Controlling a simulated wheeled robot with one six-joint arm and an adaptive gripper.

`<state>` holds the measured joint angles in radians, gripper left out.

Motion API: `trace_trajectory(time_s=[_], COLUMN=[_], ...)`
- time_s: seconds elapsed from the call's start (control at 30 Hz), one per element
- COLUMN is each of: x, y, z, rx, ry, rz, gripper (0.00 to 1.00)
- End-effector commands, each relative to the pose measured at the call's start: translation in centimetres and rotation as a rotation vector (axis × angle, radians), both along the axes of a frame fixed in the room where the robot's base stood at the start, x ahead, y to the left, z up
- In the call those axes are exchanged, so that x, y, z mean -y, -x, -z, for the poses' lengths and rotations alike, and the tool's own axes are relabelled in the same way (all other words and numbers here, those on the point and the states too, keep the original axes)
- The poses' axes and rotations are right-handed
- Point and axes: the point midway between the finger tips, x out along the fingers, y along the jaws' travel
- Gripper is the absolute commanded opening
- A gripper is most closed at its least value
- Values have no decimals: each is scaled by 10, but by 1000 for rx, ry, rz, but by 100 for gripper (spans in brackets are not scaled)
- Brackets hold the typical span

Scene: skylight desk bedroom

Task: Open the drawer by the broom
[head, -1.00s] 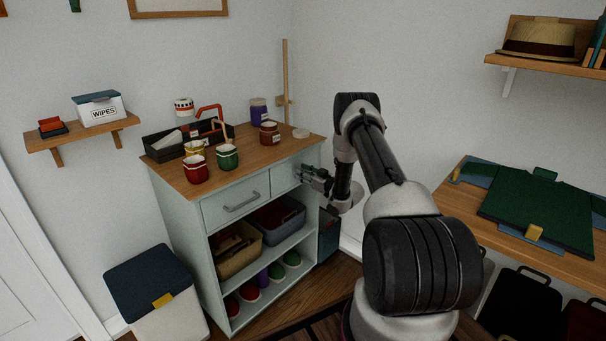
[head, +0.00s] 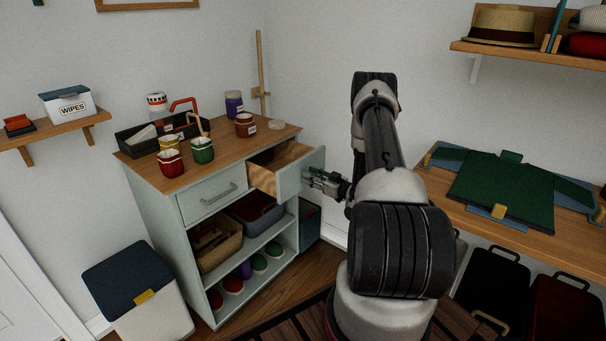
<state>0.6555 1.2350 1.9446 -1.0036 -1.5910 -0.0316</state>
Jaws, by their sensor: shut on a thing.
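The cabinet (head: 160,226) is pale green with a wooden top. Its right drawer (head: 299,175), on the side of the broom handle, stands pulled out, with its bare wooden inside (head: 279,158) showing. The broom (head: 261,75) shows only as a thin wooden pole upright against the wall behind the cabinet. My gripper (head: 315,179) is at the front of the right drawer, shut on its handle, which is mostly hidden by the fingers. The left drawer (head: 212,197) is closed, with a grey bar handle.
Mugs, jars and a black caddy (head: 143,142) stand on the cabinet top. Bins sit on the shelf below. A lidded bin (head: 138,292) stands on the floor at left.

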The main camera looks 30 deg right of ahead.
Motion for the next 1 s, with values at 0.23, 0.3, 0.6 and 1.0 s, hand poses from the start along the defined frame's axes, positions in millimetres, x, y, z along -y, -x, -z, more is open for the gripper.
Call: trace_trajectory(time_s=[0.23,0.3,0.6,1.0], x=[4,4,4,4], y=[10,11,11,10], z=[0,0,0,-2], rx=[0,0,0,0], ry=[1,1,1,1], rz=[0,-1,-1,-1], gripper=[0,0,39,50])
